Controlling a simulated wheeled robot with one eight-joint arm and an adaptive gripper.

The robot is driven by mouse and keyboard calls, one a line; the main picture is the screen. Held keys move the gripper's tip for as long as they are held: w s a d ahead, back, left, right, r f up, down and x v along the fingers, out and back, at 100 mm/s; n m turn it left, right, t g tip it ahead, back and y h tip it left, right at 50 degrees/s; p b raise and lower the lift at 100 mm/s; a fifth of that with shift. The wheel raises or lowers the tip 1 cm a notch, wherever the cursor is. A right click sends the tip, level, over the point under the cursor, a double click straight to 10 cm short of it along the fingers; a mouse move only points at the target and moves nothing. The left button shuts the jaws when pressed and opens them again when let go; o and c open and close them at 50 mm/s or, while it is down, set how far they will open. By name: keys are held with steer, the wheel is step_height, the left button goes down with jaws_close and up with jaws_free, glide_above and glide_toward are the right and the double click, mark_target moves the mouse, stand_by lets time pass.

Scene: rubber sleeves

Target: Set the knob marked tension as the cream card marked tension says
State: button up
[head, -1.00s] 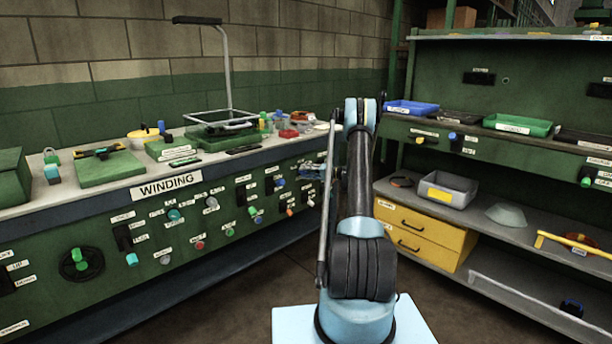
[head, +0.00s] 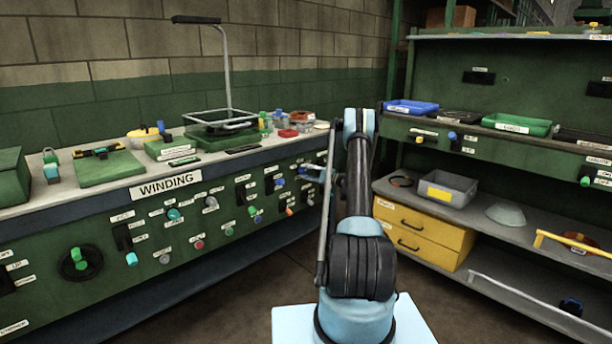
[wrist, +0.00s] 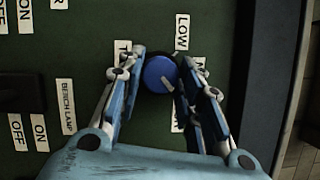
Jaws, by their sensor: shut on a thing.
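A round blue knob (wrist: 159,74) sits on the green panel in the wrist view, with a pale pointer line toward its lower right. My gripper (wrist: 160,80) is shut on it, one finger on each side. A label reading LOW (wrist: 182,32) is above right of the knob. A label starting with T (wrist: 122,48) at its upper left is mostly hidden by the left finger. Another label (wrist: 176,118) below the knob is partly covered by the right finger. In the head view my gripper (head: 312,174) is small at the panel's far end. I cannot make out a tension card.
A BENCH LAMP label (wrist: 66,106) and a dark switch (wrist: 20,94) with ON and OFF labels are left of my gripper. The WINDING bench (head: 110,190) carries several other knobs and switches. Shelves (head: 480,225) with trays and yellow drawers stand at the right.

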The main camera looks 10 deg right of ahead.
steer(key=shift+f, duration=0.1)
steer(key=o, duration=1)
steer(key=shift+f, duration=0.1)
steer(key=v, duration=1.2)
